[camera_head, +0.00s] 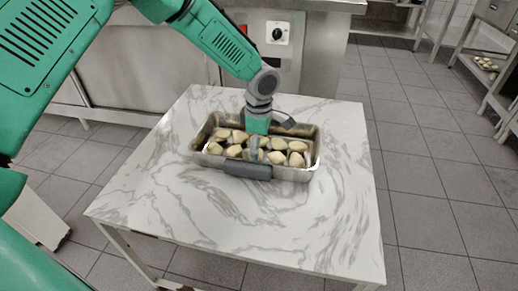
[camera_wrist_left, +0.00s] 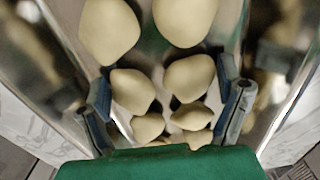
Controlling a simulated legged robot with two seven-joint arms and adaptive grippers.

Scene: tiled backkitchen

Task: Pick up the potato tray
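The potato tray (camera_head: 305,175) is a shiny metal pan holding several pale potatoes (camera_head: 296,160). My left gripper (camera_head: 256,146) reaches down from above into the middle of the tray and hides some potatoes. In the left wrist view, its two fingers (camera_wrist_left: 168,108) are spread wide, with potatoes (camera_wrist_left: 132,90) between them and the tray's shiny walls (camera_wrist_left: 282,70) on both sides. I cannot tell whether the fingers touch the potatoes. My right gripper is not in view.
The marble table (camera_head: 210,215) has clear room in front of the tray and to its left. A steel appliance with a control knob (camera_head: 278,33) stands behind it. A metal shelf rack (camera_head: 490,75) stands at the far right. The tiled floor (camera_head: 425,130) between is open.

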